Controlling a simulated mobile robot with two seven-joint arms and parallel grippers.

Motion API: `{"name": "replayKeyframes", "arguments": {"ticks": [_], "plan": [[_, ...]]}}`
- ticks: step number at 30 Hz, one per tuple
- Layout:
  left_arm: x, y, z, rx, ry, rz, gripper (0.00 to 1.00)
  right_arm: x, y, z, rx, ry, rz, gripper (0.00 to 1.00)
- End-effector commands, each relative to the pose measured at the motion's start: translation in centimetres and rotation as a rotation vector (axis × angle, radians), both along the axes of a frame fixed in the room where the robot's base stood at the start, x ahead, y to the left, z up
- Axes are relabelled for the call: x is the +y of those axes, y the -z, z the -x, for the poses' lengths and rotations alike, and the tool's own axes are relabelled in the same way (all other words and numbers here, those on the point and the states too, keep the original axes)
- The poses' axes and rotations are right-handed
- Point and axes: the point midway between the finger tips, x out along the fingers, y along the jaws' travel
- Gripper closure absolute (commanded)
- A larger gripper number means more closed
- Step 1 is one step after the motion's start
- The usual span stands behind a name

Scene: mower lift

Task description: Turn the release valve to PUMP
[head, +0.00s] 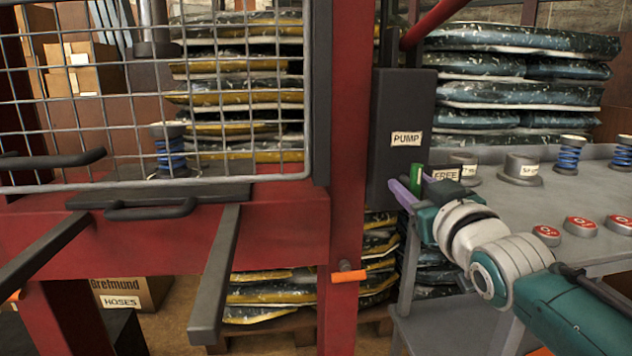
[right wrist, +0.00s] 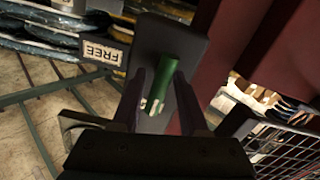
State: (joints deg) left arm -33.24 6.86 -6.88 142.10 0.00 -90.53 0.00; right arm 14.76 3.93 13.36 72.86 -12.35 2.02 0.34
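The release valve's green handle (head: 416,176) stands out from the dark pump box (head: 402,108) on the red frame, below the PUMP label (head: 406,139) and left of the FREE label (head: 446,174). My right gripper (head: 411,191) is at the handle, its purple fingers apart. In the right wrist view the green handle (right wrist: 165,78) lies between the two fingers (right wrist: 160,92), with a visible gap; I see no clear grip. The FREE label (right wrist: 103,52) shows upside down there. Which label the handle points to is hard to tell. My left gripper is out of view.
A mesh guard (head: 150,110) and red frame (head: 345,215) stand left of the valve. A grey bench (head: 500,205) on the right carries springs, grey cylinders and red buttons (head: 582,226). Stacked bags (head: 520,65) stand behind.

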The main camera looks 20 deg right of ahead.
Motion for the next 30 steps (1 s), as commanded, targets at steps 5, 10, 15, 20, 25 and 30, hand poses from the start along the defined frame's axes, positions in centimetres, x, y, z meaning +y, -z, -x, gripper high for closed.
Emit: {"name": "replayKeyframes", "arguments": {"ticks": [5,10,15,20,25,30], "plan": [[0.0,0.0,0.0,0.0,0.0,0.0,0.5,0.0,0.0,0.0,0.0,0.0,-0.002,0.52],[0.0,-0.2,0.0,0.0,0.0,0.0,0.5,0.1,0.0,0.4,0.001,0.0,-0.003,0.52],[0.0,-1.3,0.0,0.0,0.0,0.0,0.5,0.6,-0.2,2.7,0.003,0.001,-0.005,0.52],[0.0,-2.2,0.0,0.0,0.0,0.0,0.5,1.4,-0.1,5.8,0.004,0.001,-0.004,0.52],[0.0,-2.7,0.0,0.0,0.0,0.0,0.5,2.0,0.0,8.4,0.002,0.001,-0.003,0.52],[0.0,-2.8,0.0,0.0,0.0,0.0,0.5,2.3,0.0,9.6,0.001,0.0,-0.002,0.52]]}}
